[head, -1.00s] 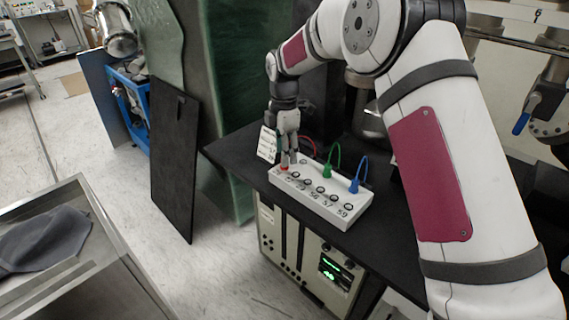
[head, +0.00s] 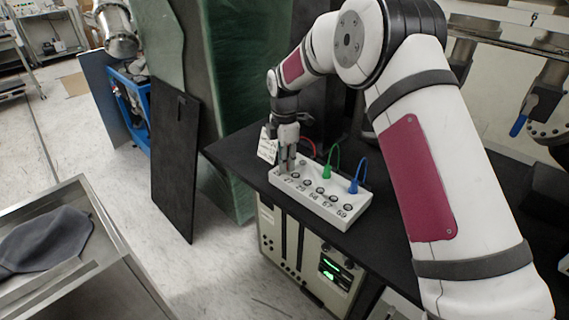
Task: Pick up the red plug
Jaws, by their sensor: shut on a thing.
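The white socket box (head: 333,208) stands on the black tabletop, with a row of numbered round sockets along its top. My gripper (head: 288,166) points down at the left end of this box, its fingers closed on the red plug. The plug itself is almost wholly hidden by the fingers. Its red cable (head: 310,145) shows as an arc behind and to the right of the gripper. I cannot tell whether the plug is still seated in its socket or lifted clear.
A green plug (head: 327,171) and a blue plug (head: 354,186) stand in the box to the right, each with a looped cable. A white label card (head: 267,146) is left of the gripper. A metal tray (head: 100,255) with a grey cloth (head: 48,240) is at lower left.

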